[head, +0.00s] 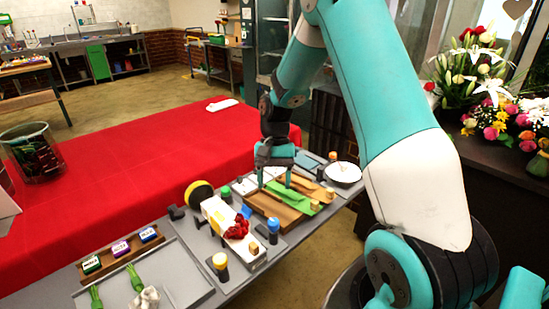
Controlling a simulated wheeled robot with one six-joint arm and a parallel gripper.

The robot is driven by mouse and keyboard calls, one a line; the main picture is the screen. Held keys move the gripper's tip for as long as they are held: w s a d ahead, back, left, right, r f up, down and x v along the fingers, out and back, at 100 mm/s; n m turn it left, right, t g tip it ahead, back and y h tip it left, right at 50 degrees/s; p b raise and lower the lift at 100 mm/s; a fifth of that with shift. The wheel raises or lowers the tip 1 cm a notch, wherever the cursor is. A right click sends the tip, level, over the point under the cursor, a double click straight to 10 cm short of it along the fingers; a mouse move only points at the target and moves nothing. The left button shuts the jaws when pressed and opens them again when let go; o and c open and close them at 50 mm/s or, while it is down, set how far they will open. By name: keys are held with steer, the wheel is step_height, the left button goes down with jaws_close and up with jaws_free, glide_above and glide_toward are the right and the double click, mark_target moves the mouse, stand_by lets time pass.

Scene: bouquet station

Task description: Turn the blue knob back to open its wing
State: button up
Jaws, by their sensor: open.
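My gripper (274,184) points down with its fingers apart, over a green wrap (294,199) on a wooden board (272,206). Nothing shows between the fingers, and I cannot tell whether the tips touch the wrap. Another small post (225,197), green with a dark base, stands left of the board. I cannot make out which flap is the blue knob's wing. Part of the board is hidden by my gripper.
A white box (222,217) with red flowers (238,229) stands left of the board, beside a yellow-and-black round thing (199,194). A white dish (344,173) lies behind right. A grey tray (187,281) is at front left; a red-covered table (130,158) lies beyond.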

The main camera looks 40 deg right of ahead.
steer(key=v, duration=0.7)
stand_by(0.3)
steer(key=s+a+r+n+t, duration=0.1)
steer(key=s+a+r+n, duration=0.25)
steer(key=a, duration=0.45)
steer(key=s+a+r+n+t, duration=0.1)
steer(key=s+a+r+n, duration=0.25)
steer(key=a, duration=0.35)
steer(key=s+a+r+n+t+y, duration=0.1)
steer(key=s+a+r+n, duration=0.1)
steer(key=s+a+n, duration=0.7)
steer(key=s+a, duration=0.1)
steer(key=s, duration=0.4)
steer(key=shift+s+a, duration=0.25)
steer(key=shift+a, duration=0.05)
